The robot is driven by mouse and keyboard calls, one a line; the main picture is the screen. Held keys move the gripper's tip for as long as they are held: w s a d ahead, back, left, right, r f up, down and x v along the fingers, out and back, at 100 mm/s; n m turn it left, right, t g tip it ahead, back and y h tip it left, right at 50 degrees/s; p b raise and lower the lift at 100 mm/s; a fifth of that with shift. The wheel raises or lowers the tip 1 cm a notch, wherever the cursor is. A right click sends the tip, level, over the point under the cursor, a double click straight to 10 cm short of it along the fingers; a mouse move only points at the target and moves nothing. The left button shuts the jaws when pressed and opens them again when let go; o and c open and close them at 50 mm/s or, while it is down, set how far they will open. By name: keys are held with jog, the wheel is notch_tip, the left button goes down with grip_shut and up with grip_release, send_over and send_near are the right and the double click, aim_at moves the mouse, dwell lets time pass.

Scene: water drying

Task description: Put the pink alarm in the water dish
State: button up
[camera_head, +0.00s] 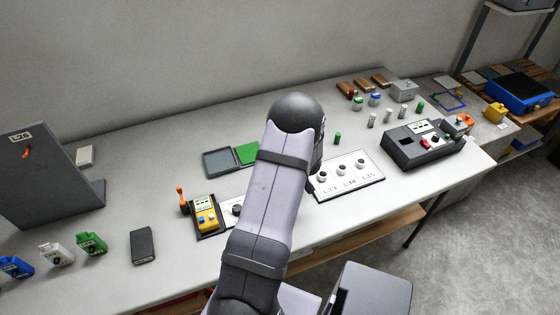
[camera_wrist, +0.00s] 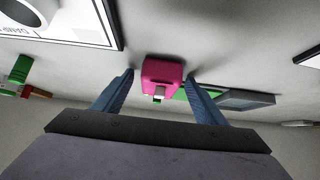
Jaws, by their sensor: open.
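The pink alarm (camera_wrist: 162,74) shows in the wrist view, a small block with a light part on its near face. It sits between the two blue fingers of my open gripper (camera_wrist: 159,78), with a gap at each side. In the head view the alarm and my fingers are hidden behind my arm. A shallow dark grey tray (camera_head: 219,162), which looks like the water dish, lies left of my arm beside a green pad (camera_head: 248,153). The tray (camera_wrist: 245,98) and green pad also show beyond my right finger in the wrist view.
A white panel with round knobs (camera_head: 345,173) lies right of my arm. A yellow device (camera_head: 205,215) with an orange lever stands left of it. A dark grey console (camera_head: 422,148) is at the right. Small cylinders stand behind.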

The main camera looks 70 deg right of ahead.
jog(key=c, duration=1.3)
jog(key=shift+r, duration=0.1)
notch_tip(320, 180, up, 10)
jog(key=shift+f+p, duration=0.1)
jog(key=shift+p, duration=1)
jog(key=shift+w, duration=0.15)
